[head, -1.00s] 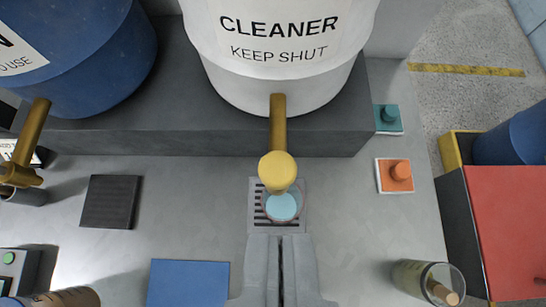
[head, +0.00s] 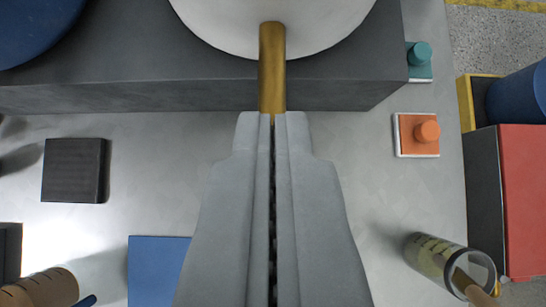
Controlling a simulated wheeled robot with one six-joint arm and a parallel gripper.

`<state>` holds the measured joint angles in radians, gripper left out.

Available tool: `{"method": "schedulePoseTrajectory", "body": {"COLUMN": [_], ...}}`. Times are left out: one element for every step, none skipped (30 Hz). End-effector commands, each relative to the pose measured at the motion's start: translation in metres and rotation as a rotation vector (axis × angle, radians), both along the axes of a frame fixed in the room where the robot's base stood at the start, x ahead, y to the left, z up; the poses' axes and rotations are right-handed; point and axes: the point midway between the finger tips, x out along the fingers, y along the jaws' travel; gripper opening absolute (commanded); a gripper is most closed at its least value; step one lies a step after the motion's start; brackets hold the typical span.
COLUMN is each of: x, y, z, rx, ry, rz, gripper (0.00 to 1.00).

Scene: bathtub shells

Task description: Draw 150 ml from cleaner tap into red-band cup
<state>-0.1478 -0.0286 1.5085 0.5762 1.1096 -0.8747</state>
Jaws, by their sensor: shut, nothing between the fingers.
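The white cleaner barrel (head: 268,32) stands on the dark ledge at the top of the view, its label now out of frame. Its brass tap (head: 272,68) points down toward me, and its outer end is hidden behind my fingertips. My gripper (head: 273,118) is shut and empty, its tips overlapping the tap in the picture; I cannot tell whether they touch it. The cup with pale blue liquid that stood on the grate under the tap is now hidden behind my gripper. I see no red band, and the liquid level cannot be read.
The dark ledge (head: 160,85) runs across the back. A teal button (head: 419,55) and an orange button (head: 426,131) are at right. A clear container (head: 430,262) with a stick leans lower right. A dark pad (head: 74,168) and blue mat (head: 155,262) lie left.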

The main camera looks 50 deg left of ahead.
Motion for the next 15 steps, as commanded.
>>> {"method": "schedulePoseTrajectory", "body": {"x": [-0.001, -0.001, -0.001, -0.002, -0.002, -0.001, -0.001, -0.001, -0.001, -0.001, -0.001, -0.002, -0.001, -0.001, -0.001], "y": [-0.001, -0.002, -0.002, -0.002, -0.002, -0.002, -0.002, -0.002, -0.002, -0.002, -0.002, -0.002, -0.002, -0.002, -0.002], "z": [-0.008, -0.012, -0.017, -0.020, -0.023, -0.027, -0.029, -0.030, -0.032, -0.033, -0.034, -0.035, -0.035, -0.036, -0.036], "rx": [0.000, 0.000, 0.000, 0.000, 0.000, -0.001, 0.000, 0.000, -0.001, -0.001, 0.000, 0.000, 0.000, 0.000, 0.000], "ry": [0.002, 0.001, 0.000, 0.001, 0.001, 0.001, 0.000, 0.000, -0.001, -0.001, -0.001, -0.001, -0.001, -0.001, -0.001], "rz": [-0.001, -0.001, -0.001, -0.001, -0.001, -0.001, -0.001, -0.001, -0.001, -0.001, -0.001, -0.001, -0.001, -0.001, -0.001], "gripper": [0.00, 0.00, 0.00, 0.00, 0.00, 0.00, 0.00, 0.00, 0.00, 0.00, 0.00, 0.00, 0.00, 0.00, 0.00]}}
